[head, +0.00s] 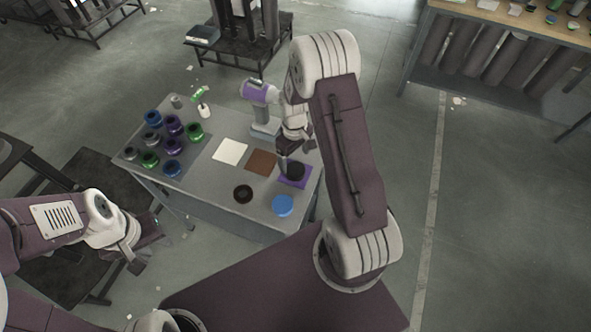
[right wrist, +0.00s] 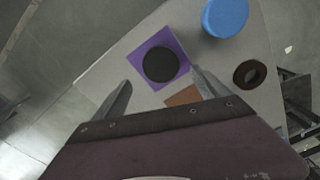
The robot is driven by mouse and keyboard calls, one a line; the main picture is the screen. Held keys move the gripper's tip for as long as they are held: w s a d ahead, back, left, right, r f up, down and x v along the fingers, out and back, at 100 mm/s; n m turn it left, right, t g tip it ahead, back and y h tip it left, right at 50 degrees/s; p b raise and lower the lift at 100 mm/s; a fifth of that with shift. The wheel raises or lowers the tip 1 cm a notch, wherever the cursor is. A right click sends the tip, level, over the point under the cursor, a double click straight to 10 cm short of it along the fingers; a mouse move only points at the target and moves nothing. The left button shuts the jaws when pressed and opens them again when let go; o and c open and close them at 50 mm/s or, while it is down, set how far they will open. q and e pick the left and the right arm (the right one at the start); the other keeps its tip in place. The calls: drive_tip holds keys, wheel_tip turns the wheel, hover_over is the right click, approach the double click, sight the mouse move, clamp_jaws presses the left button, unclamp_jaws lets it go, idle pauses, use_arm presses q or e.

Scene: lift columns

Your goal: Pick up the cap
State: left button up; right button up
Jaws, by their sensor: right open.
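A round black cap-like disc (head: 296,171) lies on a purple square (head: 287,183) near the right end of the grey table. In the right wrist view the black disc (right wrist: 160,64) lies on the purple square (right wrist: 154,38), beyond my fingertips. A blue round cap-like disc (head: 283,205) lies nearer the table's front edge; it also shows in the right wrist view (right wrist: 225,17). My right gripper (right wrist: 161,78) is open and empty, its fingers apart, above the table near the black disc. My left gripper (head: 147,245) is off the table at the front left; its opening is unclear.
A dark ring (head: 243,194) lies left of the blue disc. White (head: 230,151) and brown (head: 262,161) squares lie mid-table. Several coloured ring-shaped parts stand on a dark mat (head: 131,154) at left. A purple and white device (head: 262,93) stands at the back.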

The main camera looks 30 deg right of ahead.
sight(296, 169)
drive_tip(key=f, duration=0.2)
drive_tip(key=s+f, duration=0.1)
drive_tip(key=f, duration=0.1)
drive_tip(key=shift+f+p, duration=0.1)
drive_tip(key=shift+p, duration=0.25)
drive_tip(key=shift+w+f, duration=0.15)
drive_tip(key=shift+f, duration=0.2)
drive_tip(key=shift+r, duration=0.1)
drive_tip(key=c, duration=1.5)
